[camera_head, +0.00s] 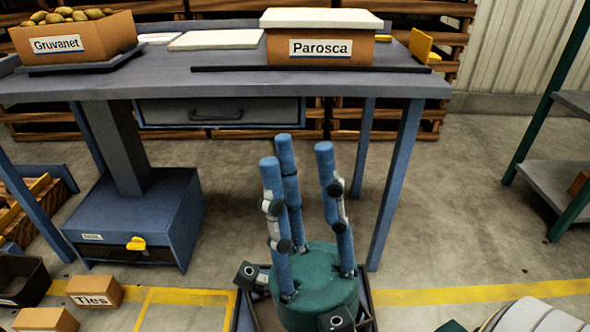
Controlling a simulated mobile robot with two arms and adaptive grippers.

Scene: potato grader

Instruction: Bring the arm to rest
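My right gripper (298,155) stands in the lower middle of the head view, in front of the table. It has a green palm and three blue fingers that point up, apart from each other. It is open, with nothing between the fingers. My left gripper is not in view.
On the table are a potato box labelled Gruvanet (85,40) and a lidded box labelled Parosca (320,48). A box labelled Ties (93,291) sits low at left. A green-framed shelf (555,185) stands at right. Floor (450,220) between table and shelf is clear.

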